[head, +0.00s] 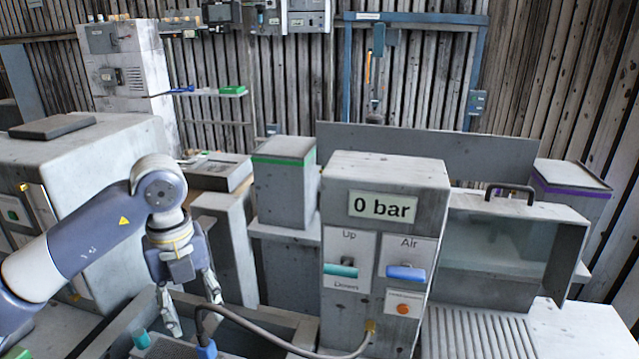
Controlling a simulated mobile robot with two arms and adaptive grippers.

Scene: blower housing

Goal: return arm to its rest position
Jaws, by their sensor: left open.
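My left arm comes in from the left, and its gripper (193,309) points down with its fingers apart. The gripper is empty and hangs left of the grey control box (343,170), apart from it. The box carries a "0 bar" display (382,207), a teal Up/Down lever (341,270), a blue Air lever (405,272) and an orange button (403,309). Below the gripper are a blue connector (206,350) and a teal knob (141,338). My right gripper is not in view.
A dark hose (270,338) runs from the box's lower side to the blue connector, close by the gripper. A clear-fronted cabinet with a handle (510,190) stands at right. A green-rimmed bin (284,195) and a purple-rimmed bin (572,205) stand behind. A grey machine (75,160) is at left.

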